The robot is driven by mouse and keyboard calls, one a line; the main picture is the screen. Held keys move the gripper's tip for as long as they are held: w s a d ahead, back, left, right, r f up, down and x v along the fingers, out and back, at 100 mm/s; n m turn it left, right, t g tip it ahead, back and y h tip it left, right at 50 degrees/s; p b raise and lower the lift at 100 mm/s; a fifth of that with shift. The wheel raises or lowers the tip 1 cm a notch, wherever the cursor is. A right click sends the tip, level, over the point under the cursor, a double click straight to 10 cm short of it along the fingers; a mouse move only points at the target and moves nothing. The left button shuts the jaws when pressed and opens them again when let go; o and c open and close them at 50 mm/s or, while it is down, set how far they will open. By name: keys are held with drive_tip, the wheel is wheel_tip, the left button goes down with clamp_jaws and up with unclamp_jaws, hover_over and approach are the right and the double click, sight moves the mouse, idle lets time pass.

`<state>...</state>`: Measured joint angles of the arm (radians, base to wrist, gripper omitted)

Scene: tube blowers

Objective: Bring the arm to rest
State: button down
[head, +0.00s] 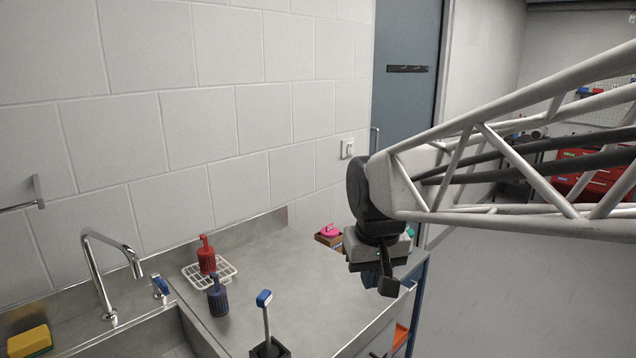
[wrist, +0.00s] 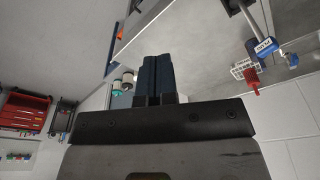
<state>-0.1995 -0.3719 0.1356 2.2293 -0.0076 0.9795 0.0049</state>
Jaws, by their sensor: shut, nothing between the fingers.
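My gripper (head: 386,284) hangs at the end of my white lattice arm, at the right of the counter in the head view. It is in the air by the counter's right edge, apart from the items on it. In the wrist view my gripper's two dark fingers (wrist: 156,76) are pressed side by side, shut with nothing between them.
The steel counter (head: 290,255) holds a red bottle (head: 206,257) on a white rack (head: 222,273), a blue bottle (head: 217,297) and a blue-handled tool (head: 265,312). A faucet (head: 100,275) and yellow sponge (head: 30,341) are left. Open floor (head: 500,290) lies right.

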drive_tip(key=s+d+f+m, duration=0.1)
drive_tip(key=s+d, duration=0.3)
drive_tip(key=s, duration=0.4)
drive_tip(key=s+d+f+m, duration=0.1)
drive_tip(key=s+d+f, duration=0.3)
drive_tip(key=s, duration=0.4)
drive_tip(key=shift+d+f+t+h, duration=0.2)
drive_tip(key=shift+d+t+h, duration=0.1)
drive_tip(key=shift+d, duration=0.45)
idle(0.8)
